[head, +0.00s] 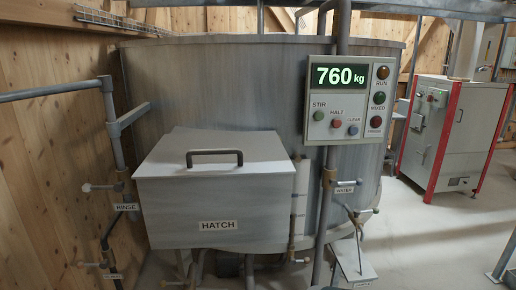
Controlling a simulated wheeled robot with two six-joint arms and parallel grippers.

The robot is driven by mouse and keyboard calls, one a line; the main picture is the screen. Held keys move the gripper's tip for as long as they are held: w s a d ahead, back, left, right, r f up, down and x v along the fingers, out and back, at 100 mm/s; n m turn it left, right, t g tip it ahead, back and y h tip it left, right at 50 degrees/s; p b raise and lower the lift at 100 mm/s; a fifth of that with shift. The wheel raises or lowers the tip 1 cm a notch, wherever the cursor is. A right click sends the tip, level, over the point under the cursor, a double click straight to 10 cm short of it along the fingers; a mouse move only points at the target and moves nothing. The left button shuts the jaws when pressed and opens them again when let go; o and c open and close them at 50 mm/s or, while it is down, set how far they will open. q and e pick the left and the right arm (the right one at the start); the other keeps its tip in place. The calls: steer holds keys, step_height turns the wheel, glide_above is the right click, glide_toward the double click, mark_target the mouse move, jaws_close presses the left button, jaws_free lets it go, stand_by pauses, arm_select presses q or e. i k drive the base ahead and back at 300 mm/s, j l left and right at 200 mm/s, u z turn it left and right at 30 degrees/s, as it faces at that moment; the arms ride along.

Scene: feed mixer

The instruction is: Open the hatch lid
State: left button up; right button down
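The hatch (216,208) is a grey metal box on the front of the large round mixer tank, with a "HATCH" label on its front. Its lid (180,150) is shut and slopes down toward me. A dark bar handle (214,152) stands up from the lid, with nothing touching it. Neither of my grippers is in the head view.
A control panel (347,101) reading 760 kg hangs on a post right of the hatch. A railing (50,91) and the rinse valve (100,187) are at the left. The water valve (343,183) is right of the hatch. A red-edged cabinet (452,135) stands far right, with open floor before it.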

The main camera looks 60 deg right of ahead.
mark_target(249, 153)
steer(key=z, duration=1.65)
steer(key=l, duration=0.4)
steer(key=k+u, duration=0.05)
